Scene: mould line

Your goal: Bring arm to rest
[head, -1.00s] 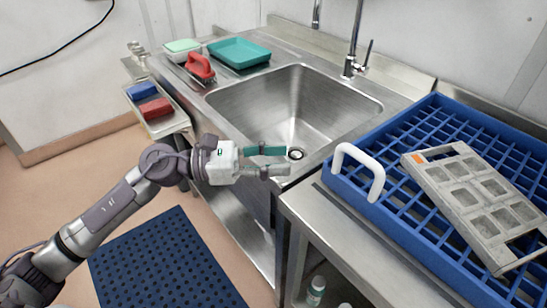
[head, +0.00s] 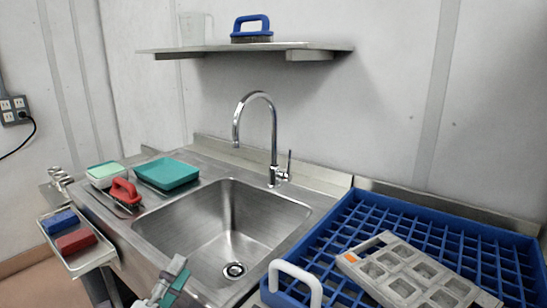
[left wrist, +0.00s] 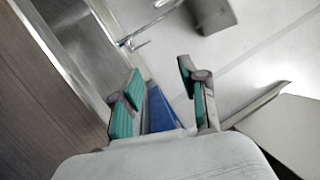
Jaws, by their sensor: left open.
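My left gripper (head: 172,284) shows at the bottom of the head view, in front of the sink's near edge, with only its tip end in the picture. In the left wrist view its two green-padded fingers (left wrist: 162,100) stand apart with nothing between them. My right gripper is in neither view.
The steel sink (head: 225,230) has a tall tap (head: 273,140). A teal tray (head: 167,173) and red brush (head: 126,192) stand left. A shelf (head: 220,47) hangs above.

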